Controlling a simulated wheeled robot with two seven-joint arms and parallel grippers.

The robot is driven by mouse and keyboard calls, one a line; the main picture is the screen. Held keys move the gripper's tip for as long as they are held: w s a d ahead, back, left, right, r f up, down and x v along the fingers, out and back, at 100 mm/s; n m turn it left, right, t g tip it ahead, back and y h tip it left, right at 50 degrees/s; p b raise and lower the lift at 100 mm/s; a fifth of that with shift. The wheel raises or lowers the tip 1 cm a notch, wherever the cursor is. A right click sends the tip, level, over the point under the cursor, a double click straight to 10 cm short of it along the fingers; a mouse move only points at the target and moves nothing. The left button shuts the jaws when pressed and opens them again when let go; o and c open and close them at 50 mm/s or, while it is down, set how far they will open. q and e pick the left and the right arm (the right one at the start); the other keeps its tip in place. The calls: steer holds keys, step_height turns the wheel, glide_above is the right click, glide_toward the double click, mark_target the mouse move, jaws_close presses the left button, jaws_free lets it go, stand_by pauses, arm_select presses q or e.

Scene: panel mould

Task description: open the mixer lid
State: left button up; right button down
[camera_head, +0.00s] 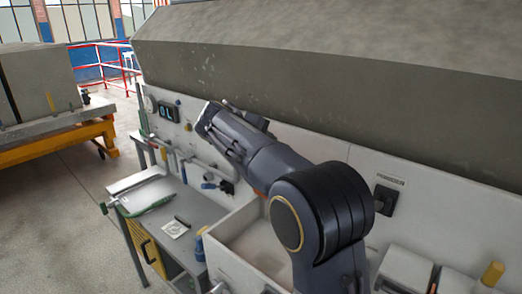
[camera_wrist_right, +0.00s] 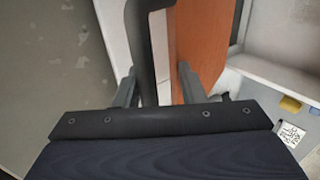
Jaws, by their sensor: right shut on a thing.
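In the right wrist view, my right gripper (camera_wrist_right: 157,72) has its fingers on either side of a dark curved handle bar (camera_wrist_right: 140,25) and is shut on it. A pale strip and an orange-brown panel (camera_wrist_right: 203,35) lie directly beside the bar; whether the panel is the mixer lid I cannot tell. In the head view, my right arm reaches up and left from the lower right, with its gripper end (camera_head: 215,122) close to the pale wall. The handle and the fingertips' contact are not clear there. My left gripper is not in view.
A big grey concrete-like body (camera_head: 330,70) overhangs the pale wall. A grey bench (camera_head: 165,208) with a paper and tools stands at lower left. A pale trough (camera_head: 265,245) lies below my arm. An orange trolley (camera_head: 60,142) carries a grey block. Floor is open at left.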

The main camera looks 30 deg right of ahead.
steer(key=shift+s+d+f, duration=0.15)
steer(key=shift+d+f, duration=0.05)
steer(key=shift+f, duration=0.25)
steer(key=c, duration=1.4)
jaws_free()
steer(key=shift+o, duration=0.2)
steer(key=shift+d, duration=0.25)
steer(key=shift+w+a, duration=0.1)
steer(key=shift+w, duration=0.1)
steer(key=shift+a+r, duration=0.15)
steer(key=b+v, duration=0.1)
steer(key=v, duration=0.6)
steer(key=shift+r, duration=0.15)
steer(key=shift+s+a, duration=0.1)
steer(key=shift+a, duration=0.05)
